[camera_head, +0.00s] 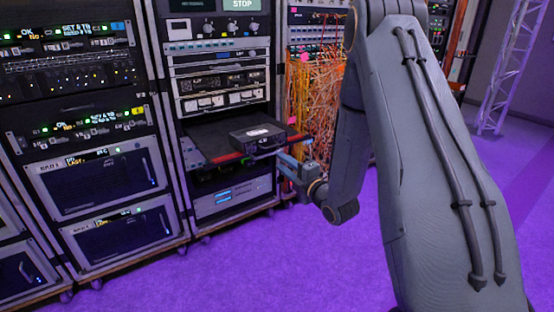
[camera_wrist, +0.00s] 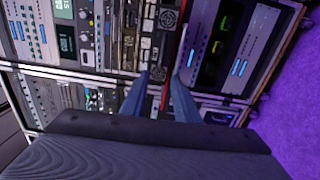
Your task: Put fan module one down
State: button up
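A black box with a pale label on top, which I take to be fan module one (camera_head: 256,137), sits on a pulled-out shelf with a red front edge (camera_head: 228,159) in the middle rack. My gripper (camera_head: 286,160) is just in front of the shelf, at the right end of the box. In the wrist view my gripper (camera_wrist: 162,82) shows two fingers apart with a narrow gap, and nothing is clearly held between them. The red edge (camera_wrist: 171,60) appears beyond the gap. I cannot tell whether the fingers touch the box or shelf.
A rack of lit units (camera_head: 85,125) stands at the left. Orange cables (camera_head: 318,100) hang in the rack right of the shelf. The purple floor (camera_head: 270,265) in front is clear. A truss tower (camera_head: 508,65) stands at the far right.

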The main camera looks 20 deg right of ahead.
jog(key=s+a+r+m+g+h, duration=0.1)
jog(key=s+m+g+h, duration=0.1)
jog(key=s+m+g, duration=0.2)
jog(key=s+a+r+m+g+h, duration=0.1)
jog(key=s+a+m+g+h, duration=0.1)
jog(key=s+m, duration=0.4)
jog(key=m+g+h, duration=0.1)
jog(key=g, duration=0.1)
jog(key=shift+a+r+g, duration=0.3)
jog(key=shift+g, duration=0.1)
jog(key=s+a+r+m+g, duration=0.1)
jog(key=s+a+m+g, duration=0.1)
jog(key=s, duration=0.7)
jog(key=s+a+r+m+g, duration=0.2)
jog(key=s+m+g, duration=0.1)
jog(key=s, duration=0.6)
jog(key=s+a+r+m+g, duration=0.1)
jog(key=s+a+m+g, duration=0.1)
jog(key=s, duration=0.7)
jog(key=shift+s+r+m+g, duration=0.15)
jog(key=shift+r+m+g, duration=0.2)
jog(key=shift+m+g, duration=0.6)
jog(key=c, duration=0.4)
jog(key=shift+s+m, duration=0.15)
jog(key=shift+m, duration=0.2)
grip_shut()
